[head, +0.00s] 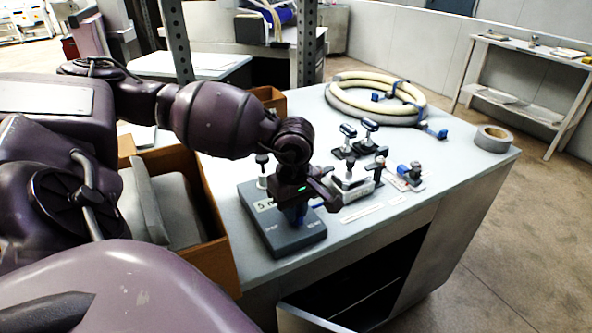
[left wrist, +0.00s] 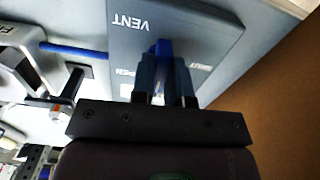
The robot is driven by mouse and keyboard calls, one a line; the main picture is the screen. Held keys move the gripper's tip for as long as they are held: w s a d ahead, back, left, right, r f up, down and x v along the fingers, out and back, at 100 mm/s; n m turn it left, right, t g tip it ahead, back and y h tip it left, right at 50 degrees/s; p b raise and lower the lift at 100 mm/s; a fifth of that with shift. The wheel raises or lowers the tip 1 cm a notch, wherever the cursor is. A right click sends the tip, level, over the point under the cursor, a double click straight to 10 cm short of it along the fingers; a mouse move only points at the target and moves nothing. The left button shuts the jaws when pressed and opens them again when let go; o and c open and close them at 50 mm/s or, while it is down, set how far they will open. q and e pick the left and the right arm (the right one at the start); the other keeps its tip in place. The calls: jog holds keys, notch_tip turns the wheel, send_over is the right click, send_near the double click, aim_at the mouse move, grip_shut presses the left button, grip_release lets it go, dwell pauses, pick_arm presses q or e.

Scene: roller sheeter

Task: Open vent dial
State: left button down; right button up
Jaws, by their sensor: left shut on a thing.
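A dark grey vent box (head: 258,222) stands on the near left part of the grey table. In the left wrist view the box's face (left wrist: 200,35) carries the word VENT, upside down, with partly covered lettering on either side of the dial. My left gripper (head: 297,213) reaches down over the box's right part. Its fingers (left wrist: 165,80) are shut on the blue vent dial (left wrist: 164,47). The fingers hide most of the dial, so its exact setting cannot be read. My right gripper is in neither view.
A brown box (head: 215,225) with grey padding stands left of the vent box. Small clamps and fittings (head: 365,150) lie to its right. A coiled hose (head: 345,98) and a tape roll (head: 494,138) lie farther back. The table's near edge is close.

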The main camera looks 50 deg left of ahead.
pick_arm(q)
jog(key=shift+m, duration=0.5)
jog(key=c, duration=1.1)
grip_release()
notch_tip(320, 180, up, 11)
jog(key=shift+f, duration=0.1)
